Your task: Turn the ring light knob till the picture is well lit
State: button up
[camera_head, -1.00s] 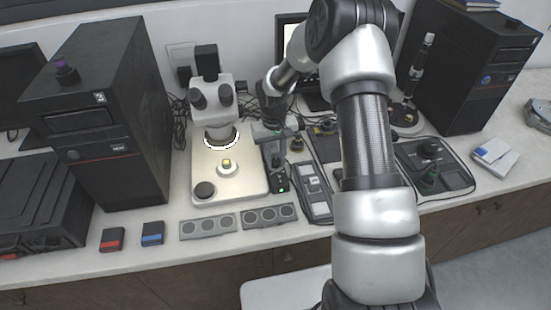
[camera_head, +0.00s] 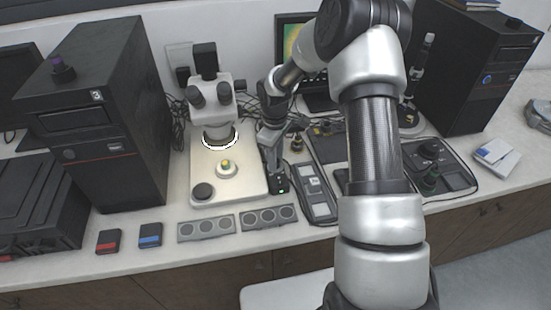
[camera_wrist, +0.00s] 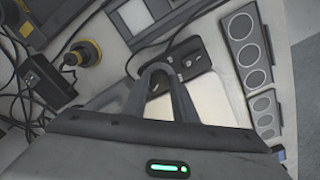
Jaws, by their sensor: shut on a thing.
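The microscope (camera_head: 214,108) stands at the left of centre, and its ring light (camera_head: 233,143) glows white under the lens. A small sample (camera_head: 226,165) sits on its pale stage. The black control box (camera_head: 279,188) with a green light stands right of the stage; it also shows in the wrist view (camera_wrist: 183,62). My gripper (camera_head: 270,150) points down over this box. The monitor (camera_head: 291,38) shows a green and yellow picture, partly behind my arm.
Dark computer towers (camera_head: 115,120) stand left and right (camera_head: 475,75). Grey trays with round wells (camera_head: 206,228) lie in front of the microscope. A panel with a joystick (camera_head: 431,180) is at the right. Cables run behind the microscope.

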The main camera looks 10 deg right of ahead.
jog(key=shift+n, duration=0.6)
jog(key=o, duration=1)
jog(key=shift+o, duration=0.2)
notch_tip(320, 180, up, 18)
jog(key=shift+s+a+f, duration=0.15)
jog(key=shift+s+f, duration=0.05)
jog(key=shift+f, duration=0.05)
dwell(0.5)
